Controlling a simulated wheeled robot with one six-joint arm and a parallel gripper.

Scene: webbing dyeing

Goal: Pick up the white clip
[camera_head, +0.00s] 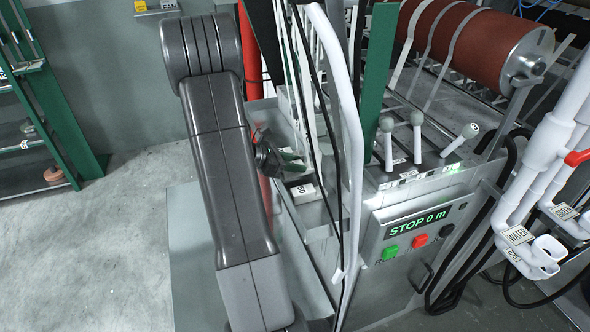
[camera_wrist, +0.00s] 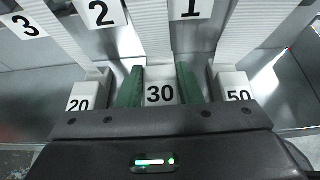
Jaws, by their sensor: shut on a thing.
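In the wrist view, my gripper (camera_wrist: 160,84) has its two green fingers on either side of a white clip (camera_wrist: 160,96) marked 30. The gripper is shut on this clip. A broad white webbing strip (camera_wrist: 152,40) runs up behind it. White clips marked 20 (camera_wrist: 82,100) and 50 (camera_wrist: 236,92) stand to the left and right, outside the fingers. In the head view, my gripper (camera_head: 288,160) is among the hanging strips, and the 50 clip (camera_head: 303,190) shows just below it. The 30 clip is hard to make out there.
A curved white tube (camera_head: 345,90) and dark cables stand right of my gripper. A control panel (camera_head: 415,232) reads STOP 0 m, with levers (camera_head: 417,135) above. Open floor (camera_head: 95,250) lies to the left.

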